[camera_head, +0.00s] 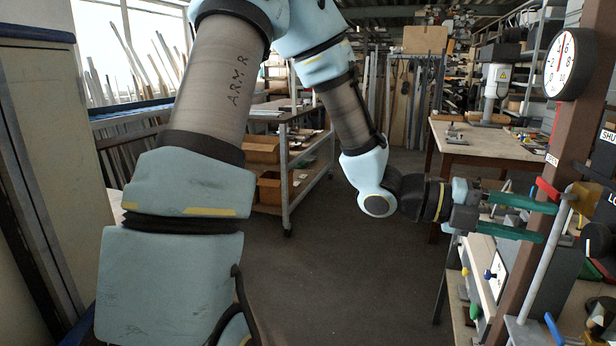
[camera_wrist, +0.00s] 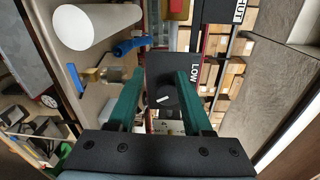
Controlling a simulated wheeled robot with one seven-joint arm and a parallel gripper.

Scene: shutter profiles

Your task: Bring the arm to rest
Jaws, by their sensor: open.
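My arm stretches across the head view, with my gripper (camera_head: 550,222) at the right, its two green fingers pointing right and spread apart. The fingertips are beside a pale upright pole and a brown post (camera_head: 545,165) that carries a round white gauge (camera_head: 569,64). In the wrist view my gripper (camera_wrist: 161,80) is open, and no object is held between its fingers. I cannot tell whether the fingers touch anything.
A wooden table (camera_head: 480,142) stands behind the gripper, and a grey shelf cart (camera_head: 290,170) with cardboard boxes stands in the middle. A red handle (camera_head: 548,189) and several black parts crowd the right edge. The dark floor (camera_head: 340,270) in the centre is clear.

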